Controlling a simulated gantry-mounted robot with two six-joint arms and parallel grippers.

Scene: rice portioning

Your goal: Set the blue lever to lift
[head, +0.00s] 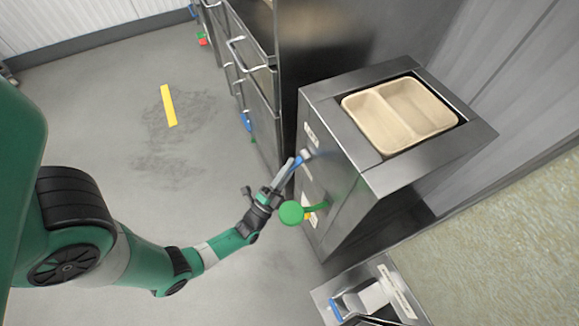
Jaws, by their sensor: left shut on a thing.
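The blue lever (298,162) sticks out from the left face of a steel dispenser box (350,180). My left gripper (286,172) is at the lever, with its fingers shut on it. The fingers hide part of the lever, and its exact setting is hard to read. White labels are on the same face, too small to read. My right gripper does not show.
A green round knob (291,212) juts out just below the lever, close to my left gripper. A beige two-compartment tray (400,114) sits in the box top. Steel cabinets with handles (250,60) stand behind. Open floor (130,130) lies to the left.

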